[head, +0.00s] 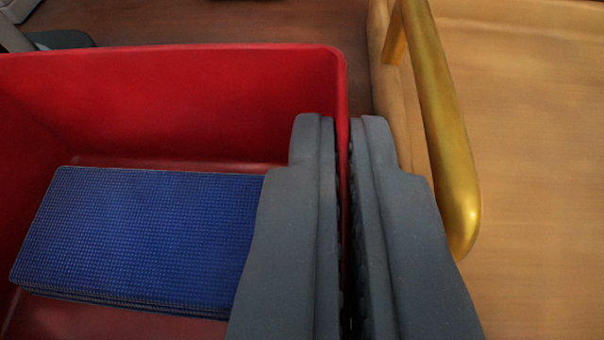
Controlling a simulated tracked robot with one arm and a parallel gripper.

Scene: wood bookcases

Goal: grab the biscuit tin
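My gripper (341,125) is in the lower middle of the head view, its two dark grey fingers drawn close together with a narrow slit between them. A strip of the red crate's right wall shows through the slit; I cannot tell whether the fingers touch it. A flat blue box-like thing (140,235) with a fine grid texture lies in the crate, left of my gripper, its right end partly hidden by the left finger. I cannot tell whether it is the biscuit tin. No other tin shows.
The red crate (170,95) fills the left side, with high walls. A light wooden surface (540,140) with a brass-coloured handle bar (445,125) is close on the right. Dark wooden floor (220,22) shows at the top, with a grey object at top left.

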